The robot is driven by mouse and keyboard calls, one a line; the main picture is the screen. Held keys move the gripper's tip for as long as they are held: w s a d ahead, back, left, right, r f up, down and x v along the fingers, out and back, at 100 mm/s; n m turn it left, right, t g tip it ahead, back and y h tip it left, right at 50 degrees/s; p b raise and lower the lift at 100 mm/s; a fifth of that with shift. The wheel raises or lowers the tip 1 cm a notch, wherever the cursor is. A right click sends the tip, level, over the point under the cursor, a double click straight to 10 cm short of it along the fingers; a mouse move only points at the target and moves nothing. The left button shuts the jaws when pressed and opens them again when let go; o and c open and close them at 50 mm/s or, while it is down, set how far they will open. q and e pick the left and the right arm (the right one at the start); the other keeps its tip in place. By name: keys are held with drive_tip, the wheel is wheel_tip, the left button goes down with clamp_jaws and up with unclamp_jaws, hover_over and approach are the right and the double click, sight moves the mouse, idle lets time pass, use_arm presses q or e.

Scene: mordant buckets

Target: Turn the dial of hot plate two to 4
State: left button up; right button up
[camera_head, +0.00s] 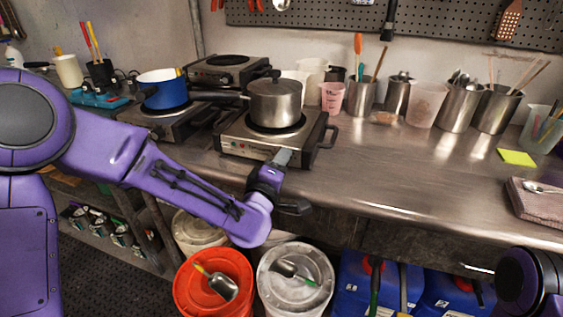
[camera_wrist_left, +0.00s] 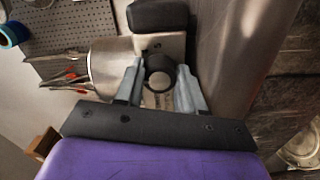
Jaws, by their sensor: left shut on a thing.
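The front hot plate (camera_head: 262,140) carries a lidded steel pot (camera_head: 275,103). My left gripper (camera_head: 282,160) reaches its front face from the front. In the left wrist view, the two fingers of the left gripper (camera_wrist_left: 160,84) are shut on a round black dial (camera_wrist_left: 160,70), one on each side, against the pale front panel (camera_wrist_left: 163,46). The dial's marks and pointer cannot be read, and in the head view the gripper hides the dial. Part of my right arm (camera_head: 522,280) shows at the lower right; its jaw state is unclear.
A hot plate with a blue pot (camera_head: 162,88) stands to the left, and another hot plate (camera_head: 228,68) behind. Steel and plastic containers (camera_head: 426,104) line the back. The front of the steel counter (camera_head: 400,180) is clear. Buckets (camera_head: 213,282) stand below the counter edge.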

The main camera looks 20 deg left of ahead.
use_arm(q)
drive_tip(key=m+p, duration=0.1)
drive_tip(key=m, duration=0.4)
drive_tip(key=shift+m, duration=0.3)
drive_tip(key=shift+a+f+m, duration=0.1)
drive_tip(key=shift+f+m, duration=0.05)
drive_tip(key=shift+m, duration=2.05)
drive_tip(key=o, duration=1)
drive_tip(key=shift+o, duration=0.2)
